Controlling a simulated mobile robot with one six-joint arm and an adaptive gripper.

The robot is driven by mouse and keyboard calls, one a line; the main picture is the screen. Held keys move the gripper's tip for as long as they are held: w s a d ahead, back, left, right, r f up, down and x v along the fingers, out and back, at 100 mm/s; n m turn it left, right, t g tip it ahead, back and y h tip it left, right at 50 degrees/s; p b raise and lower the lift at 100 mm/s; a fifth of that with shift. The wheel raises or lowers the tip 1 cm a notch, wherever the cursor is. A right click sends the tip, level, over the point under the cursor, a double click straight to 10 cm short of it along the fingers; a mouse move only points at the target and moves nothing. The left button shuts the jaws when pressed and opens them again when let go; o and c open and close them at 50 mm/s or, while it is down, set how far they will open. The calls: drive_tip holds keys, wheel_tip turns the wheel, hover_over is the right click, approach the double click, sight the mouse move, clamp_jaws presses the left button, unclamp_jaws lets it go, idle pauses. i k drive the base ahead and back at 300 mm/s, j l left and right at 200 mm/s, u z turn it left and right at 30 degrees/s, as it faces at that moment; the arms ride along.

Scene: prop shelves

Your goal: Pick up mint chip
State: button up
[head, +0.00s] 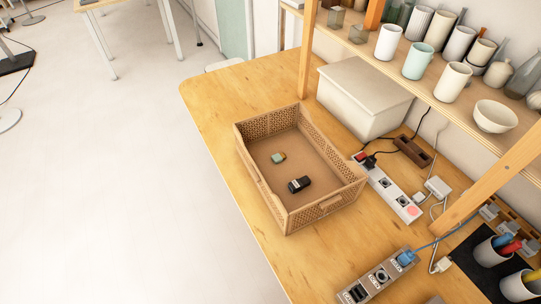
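A small mint-green piece with a tan or yellowish side (278,157) lies in a brown, open-topped crate (324,211) with perforated walls. It rests on the crate floor, left of the middle, and looks like the mint chip, though it is too small to tell for sure. A small black object (299,184) lies in the same crate, nearer the front and apart from the mint piece. My gripper is not in view.
The crate stands on a wooden table (215,100). Behind it are a white lidded box (362,95) and a shelf (449,91) of cups. Power strips (389,192) with cables lie to the right. The table's left end is clear.

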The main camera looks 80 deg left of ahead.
sight(277, 158)
drive_tip(key=j+u, duration=0.15)
drive_tip(key=u, duration=2.65)
drive_tip(key=i+j+z, duration=0.1)
drive_tip(key=z, duration=0.35)
drive_tip(key=i+j+z, duration=0.1)
drive_tip(key=j+z, duration=0.15)
drive_tip(key=z, duration=0.25)
drive_tip(key=j+z, duration=0.2)
drive_tip(key=z, duration=0.25)
drive_tip(key=i+j+z, duration=0.15)
drive_tip(key=j+z, duration=0.2)
drive_tip(key=j, duration=1.4)
drive_tip(key=j+z, duration=0.3)
drive_tip(key=j, duration=1.45)
